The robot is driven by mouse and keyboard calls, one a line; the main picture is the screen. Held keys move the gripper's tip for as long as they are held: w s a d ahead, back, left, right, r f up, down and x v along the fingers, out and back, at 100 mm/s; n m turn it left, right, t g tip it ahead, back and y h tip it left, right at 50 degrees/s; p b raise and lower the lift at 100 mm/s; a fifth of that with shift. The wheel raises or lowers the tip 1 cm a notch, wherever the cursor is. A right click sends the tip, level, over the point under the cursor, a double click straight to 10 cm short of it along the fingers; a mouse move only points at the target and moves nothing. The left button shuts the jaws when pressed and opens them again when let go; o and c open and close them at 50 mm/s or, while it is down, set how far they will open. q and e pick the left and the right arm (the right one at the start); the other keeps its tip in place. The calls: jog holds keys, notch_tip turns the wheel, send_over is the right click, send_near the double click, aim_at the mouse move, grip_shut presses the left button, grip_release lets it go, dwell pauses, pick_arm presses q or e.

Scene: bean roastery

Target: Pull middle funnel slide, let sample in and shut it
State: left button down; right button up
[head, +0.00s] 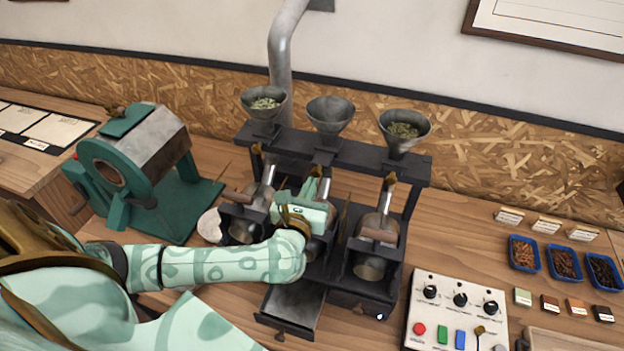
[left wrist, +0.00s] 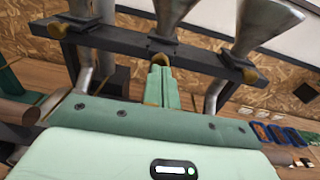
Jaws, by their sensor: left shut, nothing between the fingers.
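The middle funnel (head: 331,114) stands on a dark rack between two others and looks empty inside. Its slide's brass knob (left wrist: 165,58) sits at the rack bar, just beyond my left fingertips in the left wrist view. My left gripper (head: 318,182) is shut and empty, in front of the rack below the middle funnel; its closed mint fingers also show in the left wrist view (left wrist: 158,84). I cannot tell whether the fingertips touch the knob. The middle roaster drum below is mostly hidden by my gripper and arm.
The left funnel (head: 265,104) and right funnel (head: 404,130) hold greenish beans. The right drum (head: 370,265) stands beside my arm. An open tray (head: 293,303) juts out below. A control box (head: 455,315) and blue sample trays (head: 563,263) are to the right, a green machine (head: 140,165) left.

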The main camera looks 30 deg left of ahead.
aim_at(317, 173)
pick_arm(q)
jog(key=shift+w+a, duration=0.15)
jog(key=shift+w, duration=0.55)
jog(key=b+x, duration=0.1)
jog(key=x, duration=0.2)
jog(key=shift+f, duration=0.1)
jog(key=shift+w+b, duration=0.3)
jog(key=shift+b, duration=0.05)
jog(key=shift+r, duration=0.3)
